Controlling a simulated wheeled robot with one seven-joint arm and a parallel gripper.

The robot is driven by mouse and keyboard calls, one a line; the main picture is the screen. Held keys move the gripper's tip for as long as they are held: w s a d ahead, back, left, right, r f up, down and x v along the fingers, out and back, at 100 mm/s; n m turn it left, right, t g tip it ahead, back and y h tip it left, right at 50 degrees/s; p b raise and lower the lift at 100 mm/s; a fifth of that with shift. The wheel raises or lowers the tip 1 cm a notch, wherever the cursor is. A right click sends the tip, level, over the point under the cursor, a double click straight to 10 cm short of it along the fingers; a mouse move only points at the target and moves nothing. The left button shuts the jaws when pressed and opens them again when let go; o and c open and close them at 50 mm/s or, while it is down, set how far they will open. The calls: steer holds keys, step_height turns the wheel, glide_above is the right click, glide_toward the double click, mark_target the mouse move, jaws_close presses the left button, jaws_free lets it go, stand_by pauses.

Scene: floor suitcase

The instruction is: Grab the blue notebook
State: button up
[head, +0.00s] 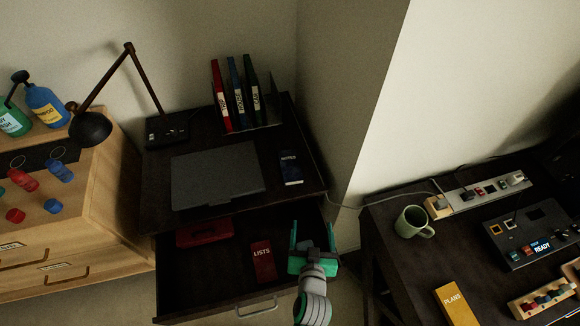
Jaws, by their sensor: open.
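A small dark blue notebook (290,167), with white lettering that seems to read NOTES, lies flat on the dark desk (225,205), right of a closed grey laptop (215,174). My gripper (313,234) is teal and grey. It is open, with its two fingers apart, and appears over the right side of the open desk drawer. In the picture it is below and slightly right of the blue notebook, apart from it. No object shows clearly between the fingers. The notebook is not covered by the gripper.
The open drawer (205,283) holds a red LISTS notebook (262,262) and a red case (204,231). Upright binders (238,95) stand at the desk's back, and a lamp (91,128) at left. A wall corner rises right of the desk. Another desk at right holds a green mug (410,222).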

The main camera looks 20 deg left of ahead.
mark_target(290, 167)
steer(key=w+a+r+n+y, duration=0.1)
steer(key=w+a, duration=0.1)
steer(key=w, duration=0.1)
steer(key=w+a+r+n+g+y, duration=0.1)
steer(key=w+a+r, duration=0.1)
steer(key=w+a, duration=0.1)
steer(key=w+a+r+n+y, duration=0.1)
steer(key=w+a, duration=0.1)
steer(key=w, duration=0.3)
steer(key=shift+a+r, duration=0.2)
steer(key=shift+w+a+g, duration=0.25)
steer(key=shift+w+g, duration=0.05)
steer(key=x, duration=0.4)
steer(key=shift+w+a, duration=0.15)
steer(key=shift+a+x, duration=0.15)
steer(key=shift+x, duration=1.35)
steer(key=shift+a+x, duration=0.15)
steer(key=shift+x, duration=1.4)
steer(key=shift+s, duration=0.35)
steer(key=shift+d, duration=0.1)
steer(key=c, duration=1.2)
